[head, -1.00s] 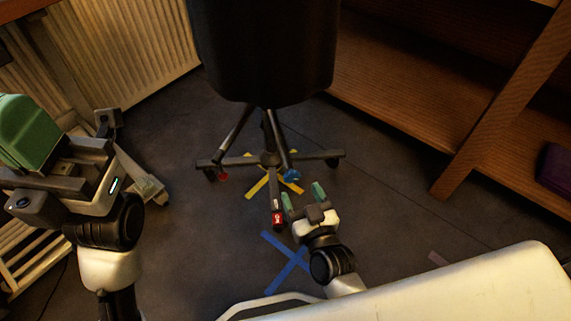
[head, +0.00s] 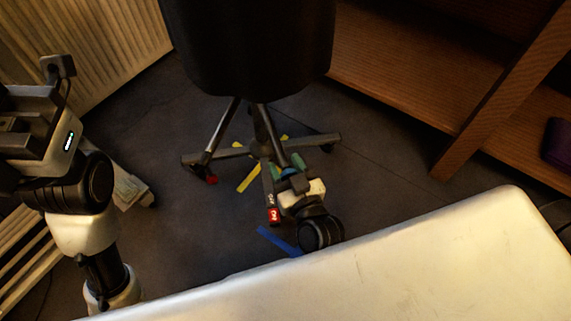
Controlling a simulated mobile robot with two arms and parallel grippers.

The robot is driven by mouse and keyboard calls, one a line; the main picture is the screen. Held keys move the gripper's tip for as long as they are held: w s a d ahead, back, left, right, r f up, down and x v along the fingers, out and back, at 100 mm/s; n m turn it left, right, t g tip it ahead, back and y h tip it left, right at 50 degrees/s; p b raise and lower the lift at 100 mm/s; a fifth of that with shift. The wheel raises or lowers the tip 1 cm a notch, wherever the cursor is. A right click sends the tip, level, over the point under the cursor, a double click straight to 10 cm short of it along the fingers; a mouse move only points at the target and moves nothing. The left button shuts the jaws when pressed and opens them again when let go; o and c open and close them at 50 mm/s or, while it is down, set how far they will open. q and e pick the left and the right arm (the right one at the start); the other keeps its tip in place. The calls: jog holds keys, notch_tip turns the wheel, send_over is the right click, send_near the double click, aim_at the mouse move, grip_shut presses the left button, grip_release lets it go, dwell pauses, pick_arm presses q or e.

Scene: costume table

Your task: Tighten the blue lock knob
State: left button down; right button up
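The blue lock knob (head: 287,171) is low on the black stand, at its folding legs, and shows only in part behind my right gripper. My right gripper (head: 287,167) reaches down to it, with one green fingertip on each side of the knob. The fingers are apart; whether they touch the knob I cannot tell. My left gripper (head: 35,130) is at the left edge, far from the stand, with its fingertips cut off or out of view.
The stand's black body (head: 250,45) hangs above the legs. A red-tipped leg (head: 274,214) lies just left of my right gripper. A wooden shelf (head: 440,85) stands at right, a radiator (head: 90,45) at upper left. Yellow and blue tape (head: 277,240) marks the floor.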

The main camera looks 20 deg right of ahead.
jog(key=c, duration=0.4)
